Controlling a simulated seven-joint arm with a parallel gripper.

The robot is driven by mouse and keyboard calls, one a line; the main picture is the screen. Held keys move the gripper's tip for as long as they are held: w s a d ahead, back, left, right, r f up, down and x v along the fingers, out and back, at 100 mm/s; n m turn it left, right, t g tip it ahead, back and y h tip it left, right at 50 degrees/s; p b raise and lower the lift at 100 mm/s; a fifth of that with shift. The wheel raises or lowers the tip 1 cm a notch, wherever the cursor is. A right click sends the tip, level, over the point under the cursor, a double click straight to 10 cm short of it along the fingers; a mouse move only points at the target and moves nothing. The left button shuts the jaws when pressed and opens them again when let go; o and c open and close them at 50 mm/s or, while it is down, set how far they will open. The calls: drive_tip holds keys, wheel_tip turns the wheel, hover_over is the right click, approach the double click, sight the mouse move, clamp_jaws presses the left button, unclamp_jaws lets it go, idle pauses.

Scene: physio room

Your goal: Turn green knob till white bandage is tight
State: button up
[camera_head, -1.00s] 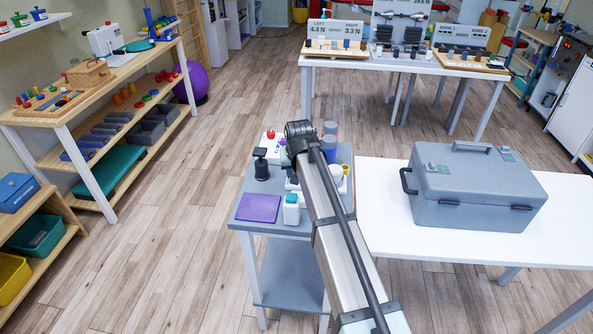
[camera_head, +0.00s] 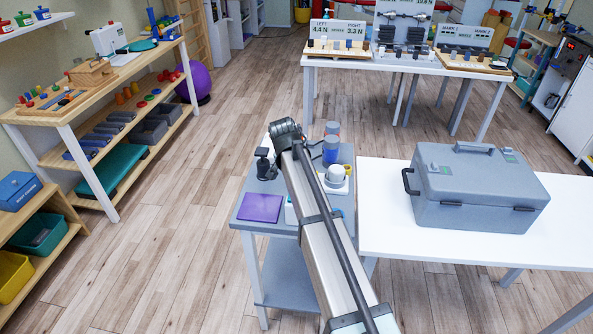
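A short white cylinder (camera_head: 336,173), possibly the white bandage, sits on a small white base on the grey side table (camera_head: 270,228). I cannot tell whether it is wound cloth or how tight it is. I cannot make out a green knob on this table; my arm covers its middle. My arm rises from the lower edge over the table, and its dark joint shows near the table's back left. My gripper does not show; it is hidden behind the arm, so its fingers and anything in them cannot be seen.
A purple pad (camera_head: 260,207), a black stand (camera_head: 265,165) and blue-grey cylinders (camera_head: 331,150) share the side table. A grey case (camera_head: 478,190) stands on the white table (camera_head: 400,240) at right. Floor to the left is open.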

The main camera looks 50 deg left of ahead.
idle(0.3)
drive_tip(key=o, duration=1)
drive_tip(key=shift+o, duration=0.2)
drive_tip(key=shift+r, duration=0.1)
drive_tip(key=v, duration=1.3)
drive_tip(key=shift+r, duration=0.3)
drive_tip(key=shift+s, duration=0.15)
